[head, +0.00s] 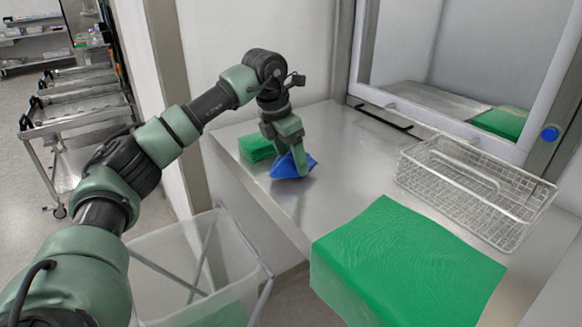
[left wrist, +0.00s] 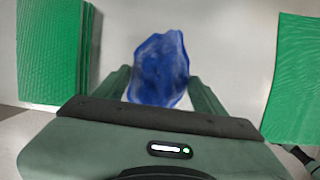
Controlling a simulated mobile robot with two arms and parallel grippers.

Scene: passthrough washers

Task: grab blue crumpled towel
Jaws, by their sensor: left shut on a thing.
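The blue crumpled towel (head: 285,166) is on the steel counter, at my left gripper (head: 292,158). In the left wrist view the towel (left wrist: 160,68) sits between the two green fingers of my left gripper (left wrist: 160,88), which is shut on it. The towel bulges out beyond the fingertips. Whether it still touches the counter I cannot tell for sure. My right gripper is not in view.
A folded green towel stack (head: 256,148) lies just left of the gripper. A large green cloth (head: 400,262) covers the counter's front. A wire basket (head: 475,185) stands at right, before the pass-through window. A clear bin (head: 195,270) stands below the counter's left edge.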

